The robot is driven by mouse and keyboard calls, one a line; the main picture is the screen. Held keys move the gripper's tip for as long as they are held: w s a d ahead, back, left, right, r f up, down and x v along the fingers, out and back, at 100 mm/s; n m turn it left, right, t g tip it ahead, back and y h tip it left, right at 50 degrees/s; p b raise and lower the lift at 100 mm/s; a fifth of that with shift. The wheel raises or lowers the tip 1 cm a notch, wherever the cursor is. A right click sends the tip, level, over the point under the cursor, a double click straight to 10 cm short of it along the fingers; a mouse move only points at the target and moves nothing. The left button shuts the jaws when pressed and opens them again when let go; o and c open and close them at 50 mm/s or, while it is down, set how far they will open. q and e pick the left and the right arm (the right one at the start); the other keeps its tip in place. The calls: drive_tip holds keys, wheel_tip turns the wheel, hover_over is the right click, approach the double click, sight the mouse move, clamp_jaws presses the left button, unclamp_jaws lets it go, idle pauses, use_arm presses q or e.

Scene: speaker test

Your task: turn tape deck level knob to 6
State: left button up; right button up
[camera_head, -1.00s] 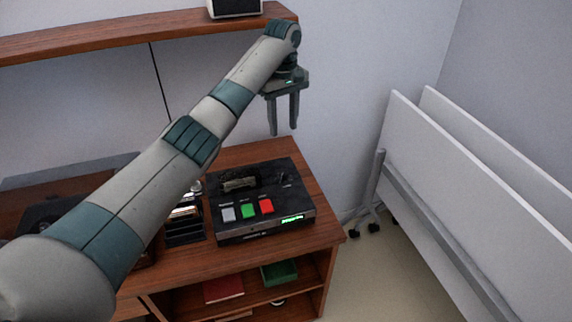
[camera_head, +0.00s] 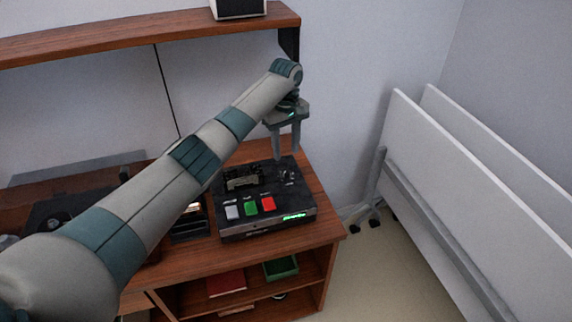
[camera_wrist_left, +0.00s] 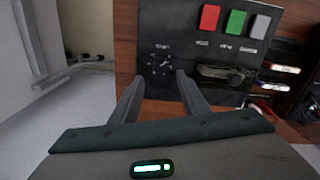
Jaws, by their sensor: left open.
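The black tape deck (camera_head: 262,222) sits on the wooden cabinet, with grey, green and red buttons and a lit green display at its front. It also shows in the left wrist view (camera_wrist_left: 180,22). The level knob (camera_head: 289,176) is a small dark knob at the deck's back right; in the wrist view the knob (camera_wrist_left: 158,64) lies just beyond my fingertips, with marks around it. My left gripper (camera_head: 287,155) points down above the knob, open and empty; in the wrist view its fingers (camera_wrist_left: 159,80) stand either side of the knob's line. My right gripper is not in view.
The wooden cabinet (camera_head: 228,262) holds a red book (camera_head: 226,283) and a green tray (camera_head: 281,267) on its shelf. A wooden wall shelf (camera_head: 140,32) runs above my arm. White folded boards (camera_head: 450,190) stand at the right.

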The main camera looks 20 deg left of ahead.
sight(286, 170)
use_arm(q)
wheel_tip(286, 170, down, 8)
drive_tip(key=shift+f+p, duration=0.25)
drive_tip(key=shift+p, duration=0.5)
clamp_jaws()
